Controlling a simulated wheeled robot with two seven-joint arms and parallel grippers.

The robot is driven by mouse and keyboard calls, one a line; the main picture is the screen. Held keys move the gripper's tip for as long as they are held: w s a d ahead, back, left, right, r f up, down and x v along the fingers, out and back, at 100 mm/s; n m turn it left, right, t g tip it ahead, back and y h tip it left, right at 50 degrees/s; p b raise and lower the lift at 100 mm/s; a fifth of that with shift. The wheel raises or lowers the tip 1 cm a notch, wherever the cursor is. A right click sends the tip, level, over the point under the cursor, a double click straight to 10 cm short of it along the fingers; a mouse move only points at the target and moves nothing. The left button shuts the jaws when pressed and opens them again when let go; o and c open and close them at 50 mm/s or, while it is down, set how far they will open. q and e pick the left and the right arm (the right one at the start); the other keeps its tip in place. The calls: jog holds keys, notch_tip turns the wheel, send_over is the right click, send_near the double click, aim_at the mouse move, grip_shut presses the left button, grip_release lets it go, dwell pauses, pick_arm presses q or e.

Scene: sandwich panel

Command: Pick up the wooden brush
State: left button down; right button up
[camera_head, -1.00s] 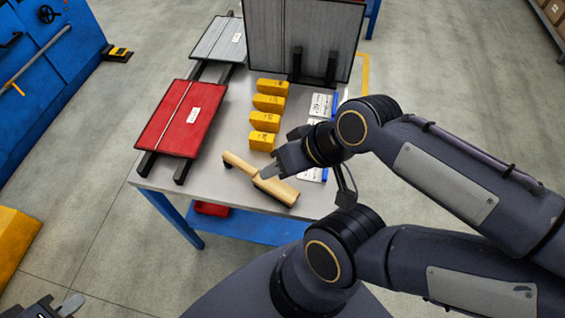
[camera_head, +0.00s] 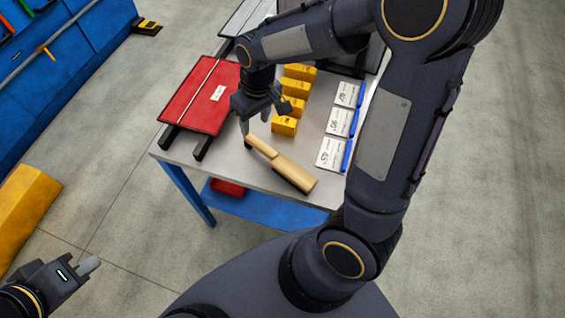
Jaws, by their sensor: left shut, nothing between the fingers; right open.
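The wooden brush (camera_head: 294,175) lies on the grey table top near its front edge. Its slim handle points to the upper left and its thicker head to the lower right. My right gripper (camera_head: 254,123) is open and empty, above and behind the handle end, beside the red panel. A gap shows between its fingertips and the brush in the picture; the exact height is hard to tell. My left gripper (camera_head: 90,265) is shut and empty, low at the left, away from the table.
A red panel (camera_head: 203,95) on dark rails lies left of the brush. Several yellow blocks (camera_head: 284,126) stand behind it. White cards with blue edges (camera_head: 331,154) lie to the right. My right arm covers part of the table's back and right.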

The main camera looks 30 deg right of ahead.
jog(key=n+h, duration=0.1)
send_over(254, 140)
jog(key=w, duration=0.1)
jog(key=shift+g, duration=0.3)
jog(key=f, duration=0.2)
jog(key=a+f, duration=0.1)
jog(key=f, duration=0.1)
jog(key=shift+w, duration=0.1)
jog(key=f, duration=0.4)
jog(key=s+d+f, duration=0.1)
jog(key=f, duration=0.2)
jog(key=shift+d, duration=0.1)
jog(key=shift+f, duration=0.45)
grip_shut()
jog(key=shift+r, duration=0.2)
